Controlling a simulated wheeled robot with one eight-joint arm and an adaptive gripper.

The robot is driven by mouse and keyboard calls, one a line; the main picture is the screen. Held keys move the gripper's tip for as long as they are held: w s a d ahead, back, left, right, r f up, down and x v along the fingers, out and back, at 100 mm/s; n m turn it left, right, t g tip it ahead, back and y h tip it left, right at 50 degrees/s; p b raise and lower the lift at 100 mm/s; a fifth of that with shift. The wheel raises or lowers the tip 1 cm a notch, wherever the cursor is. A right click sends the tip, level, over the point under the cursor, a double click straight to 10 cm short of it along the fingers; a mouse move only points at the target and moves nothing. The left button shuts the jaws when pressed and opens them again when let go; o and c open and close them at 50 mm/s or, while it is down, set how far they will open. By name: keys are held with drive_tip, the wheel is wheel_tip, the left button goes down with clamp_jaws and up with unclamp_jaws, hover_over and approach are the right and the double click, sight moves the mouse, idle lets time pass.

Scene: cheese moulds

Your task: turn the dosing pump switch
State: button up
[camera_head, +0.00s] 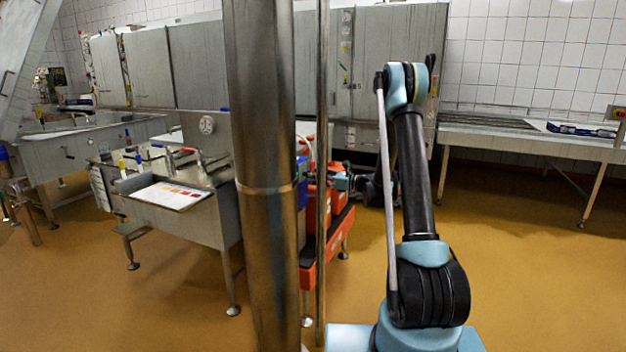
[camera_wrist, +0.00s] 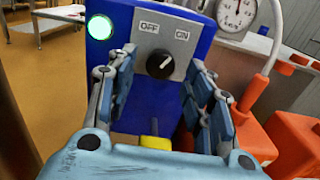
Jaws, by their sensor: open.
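The dosing pump switch is a round black knob (camera_wrist: 160,64) on a grey plate marked OFF at left and ON at right. Its white mark points up and right, toward ON. The plate is on a blue box (camera_wrist: 205,38) with a lit green lamp (camera_wrist: 99,27) at its upper left. My gripper (camera_wrist: 162,70) is open, one finger on each side of the knob in the wrist view. I see no clear contact with the knob. In the head view the blue box (camera_head: 301,172) shows only partly behind a metal post, and my gripper's fingers cannot be made out.
A round gauge (camera_wrist: 237,12) and a pale hose stand right of the box. Orange-red parts (camera_wrist: 270,140) lie close to my right finger. In the head view, a steel post (camera_head: 262,150) blocks the middle. A steel table (camera_head: 540,135) stands right; open floor lies before it.

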drive_tip(key=shift+x, duration=1.15)
drive_tip(key=shift+c, duration=0.4)
drive_tip(key=c, duration=0.9)
drive_tip(key=shift+c, duration=0.2)
drive_tip(key=shift+n, duration=0.3)
drive_tip(key=n, duration=1.1)
drive_tip(key=shift+n, duration=0.3)
